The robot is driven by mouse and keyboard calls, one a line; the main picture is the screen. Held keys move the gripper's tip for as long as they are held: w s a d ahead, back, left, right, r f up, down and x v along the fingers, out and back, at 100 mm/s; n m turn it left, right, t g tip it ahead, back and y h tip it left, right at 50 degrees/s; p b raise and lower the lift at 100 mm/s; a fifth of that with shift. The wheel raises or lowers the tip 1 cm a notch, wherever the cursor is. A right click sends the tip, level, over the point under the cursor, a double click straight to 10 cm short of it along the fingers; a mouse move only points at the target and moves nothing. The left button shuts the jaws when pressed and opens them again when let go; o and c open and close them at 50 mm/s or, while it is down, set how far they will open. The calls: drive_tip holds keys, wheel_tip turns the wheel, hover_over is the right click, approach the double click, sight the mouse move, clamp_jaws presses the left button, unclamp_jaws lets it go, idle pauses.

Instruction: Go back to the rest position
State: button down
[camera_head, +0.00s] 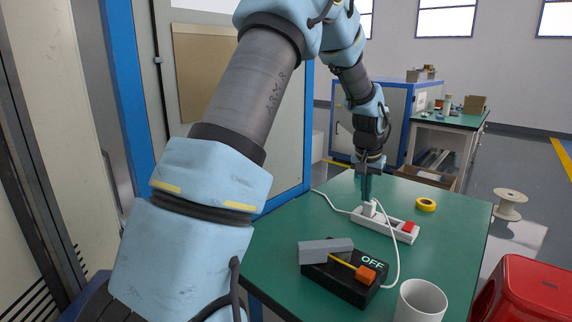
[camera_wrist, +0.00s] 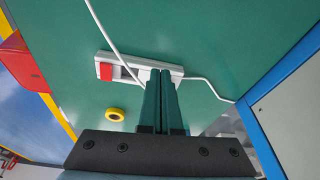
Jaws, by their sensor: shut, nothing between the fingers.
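My gripper (camera_head: 366,192) points straight down over the green table, just above a white plug (camera_head: 369,208) at the left end of the white power strip (camera_head: 398,226). In the wrist view my gripper (camera_wrist: 162,80) has its fingers together with nothing between them, and they hide part of the power strip (camera_wrist: 136,67). The strip has a red switch at its other end. I cannot tell whether the fingertips touch the plug.
A black box (camera_head: 340,282) marked OFF with an orange-tipped lever, a grey block (camera_head: 326,251), a white cup (camera_head: 420,302) and yellow tape (camera_head: 426,204) are on the table. White cables run from the strip. A red stool (camera_head: 525,290) stands right; blue-framed panels stand left.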

drive_tip(key=s+a+r+n, duration=0.15)
drive_tip(key=s+a, duration=0.25)
drive_tip(key=a, duration=0.6)
drive_tip(key=s+a+n, duration=0.2)
drive_tip(key=s+a, duration=0.1)
drive_tip(key=a, duration=0.6)
drive_tip(key=s+a+n+y, duration=0.1)
drive_tip(key=s+a+n, duration=0.1)
drive_tip(key=s+a, duration=0.9)
drive_tip(key=shift+s+a+f+g, duration=0.2)
drive_tip(key=shift+s+f+g, duration=0.2)
drive_tip(key=shift+s, duration=0.25)
